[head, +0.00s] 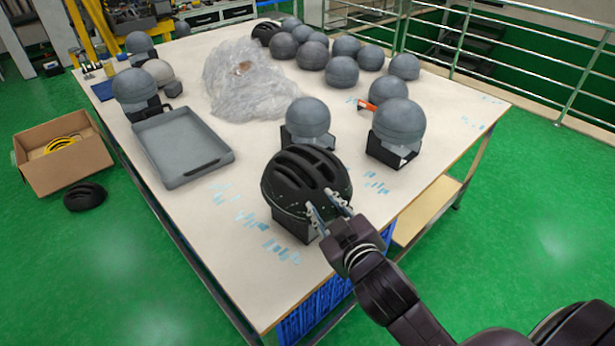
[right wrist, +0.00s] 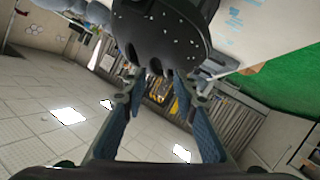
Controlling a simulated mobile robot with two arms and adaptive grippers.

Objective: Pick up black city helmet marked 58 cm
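A black vented helmet (head: 303,178) sits on a dark stand (head: 296,224) near the front edge of the table. No size mark can be read on it. My right gripper (head: 326,206) is at the helmet's near right rim, its two fingers apart. In the right wrist view the helmet (right wrist: 160,30) fills the top middle, and the fingertips of my right gripper (right wrist: 157,76) reach its edge with a gap between them. Whether the fingers touch the helmet I cannot tell. My left gripper is not in view.
Grey headforms on stands (head: 309,118) (head: 398,124) stand behind the helmet. A grey tray (head: 182,146), crumpled clear plastic (head: 247,80) and several grey balls (head: 342,72) share the table (head: 215,235). Another black helmet (head: 84,196) lies on the floor beside a cardboard box (head: 63,152).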

